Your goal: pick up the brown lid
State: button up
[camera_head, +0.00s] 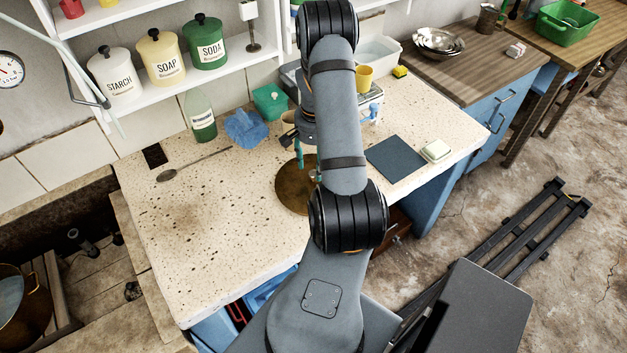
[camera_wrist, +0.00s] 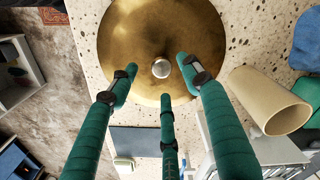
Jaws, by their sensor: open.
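The brown lid (camera_head: 287,197) is a round, brass-brown disc lying on the speckled stone counter (camera_head: 215,240). In the head view my arm hides its right part. In the wrist view the lid (camera_wrist: 140,35) fills the upper middle, with a pale metal knob (camera_wrist: 161,68) at its centre. My gripper (camera_wrist: 159,78) has three green fingers, spread apart and empty, with their tips around the knob in the picture. I cannot tell the exact height of the tips above the lid. In the head view only part of my gripper (camera_head: 299,150) shows, over the lid's far edge.
A dark mat (camera_head: 395,159) and a soap dish (camera_head: 436,151) lie right of the lid. The front-left counter is clear.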

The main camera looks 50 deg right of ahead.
jog(key=shift+w+f+p, duration=0.1)
jog(key=shift+f+p, duration=0.25)
jog(key=shift+f, duration=1.35)
jog(key=shift+c, duration=0.9)
grip_shut()
